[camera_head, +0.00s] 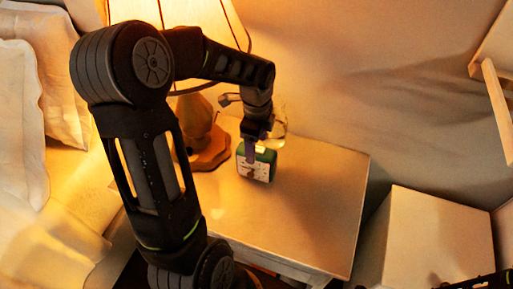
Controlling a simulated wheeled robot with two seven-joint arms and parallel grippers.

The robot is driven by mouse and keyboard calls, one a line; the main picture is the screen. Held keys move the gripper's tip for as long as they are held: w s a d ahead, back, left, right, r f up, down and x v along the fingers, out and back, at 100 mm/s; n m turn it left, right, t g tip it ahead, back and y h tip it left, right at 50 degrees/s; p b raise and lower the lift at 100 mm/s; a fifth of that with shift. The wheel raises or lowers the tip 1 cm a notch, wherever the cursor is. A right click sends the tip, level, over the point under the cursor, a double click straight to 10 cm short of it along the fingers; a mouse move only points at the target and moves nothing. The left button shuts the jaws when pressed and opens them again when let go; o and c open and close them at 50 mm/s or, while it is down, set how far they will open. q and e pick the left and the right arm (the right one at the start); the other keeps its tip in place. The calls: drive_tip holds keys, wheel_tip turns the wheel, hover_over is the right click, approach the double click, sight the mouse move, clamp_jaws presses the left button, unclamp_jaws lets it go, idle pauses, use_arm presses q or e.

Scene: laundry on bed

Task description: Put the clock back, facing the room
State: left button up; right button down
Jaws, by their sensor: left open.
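A small green clock (266,157) with a white face stands upright on the bedside table (318,195). Its face is turned toward the front of the picture, away from the wall. My left gripper (251,156) reaches down from above with its jaws open, right at the clock, and covers part of its face. I cannot tell whether the fingers touch it. A dark part of my right arm shows at the bottom right corner; its jaws cannot be made out.
A lit lamp (205,148) with a wooden base stands left of the clock. A clear glass object (279,122) is just behind the clock. The table's right and front areas are bare. A pale box (440,232) stands right of the table, and pillows (62,75) lie at the left.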

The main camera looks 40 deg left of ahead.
use_arm(q)
wheel_tip(320, 180, up, 5)
drive_tip(key=shift+r, duration=0.15)
idle(0.9)
